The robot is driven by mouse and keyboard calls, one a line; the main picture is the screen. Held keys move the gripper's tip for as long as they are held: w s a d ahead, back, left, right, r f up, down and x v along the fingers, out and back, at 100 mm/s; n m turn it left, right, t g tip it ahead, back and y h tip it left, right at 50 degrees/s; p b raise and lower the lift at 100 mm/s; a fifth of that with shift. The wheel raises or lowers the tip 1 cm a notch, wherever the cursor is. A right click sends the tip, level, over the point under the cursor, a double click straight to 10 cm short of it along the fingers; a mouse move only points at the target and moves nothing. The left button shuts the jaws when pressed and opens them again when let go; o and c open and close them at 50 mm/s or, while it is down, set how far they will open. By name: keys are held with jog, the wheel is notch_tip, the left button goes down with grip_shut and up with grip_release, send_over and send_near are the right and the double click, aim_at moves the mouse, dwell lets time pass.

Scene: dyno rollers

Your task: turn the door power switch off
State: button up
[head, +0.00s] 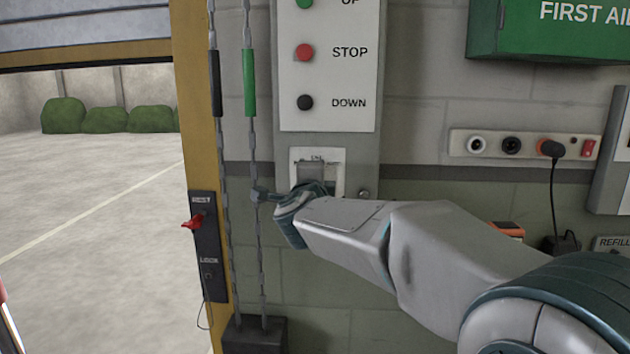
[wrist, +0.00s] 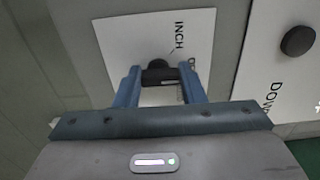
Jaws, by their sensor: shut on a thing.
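A small white plate (head: 333,158) is on the wall unit just below the UP, STOP and DOWN panel in the head view. It also shows in the wrist view (wrist: 125,35), with a label that reads INCH and is partly covered. A dark switch knob (wrist: 158,66) stands out from this plate. My gripper (wrist: 160,80) has its two blue fingers on either side of the knob and is shut on it. In the head view my gripper (head: 300,190) covers the lower part of the plate. I read no door power label, and the knob's set position is unclear.
Two hanging chains (head: 255,160) run close left of my gripper. A red-handled REST/LOCK fitting (head: 208,245) is on the yellow door post. A socket strip (head: 490,146) with a plugged-in cable is right, under a green first aid box (head: 545,35).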

jog(key=o, duration=1)
jog(key=shift+s, duration=0.1)
jog(key=s, duration=1.3)
jog(key=shift+s+a+b, duration=0.25)
jog(key=shift+s+b, duration=0.1)
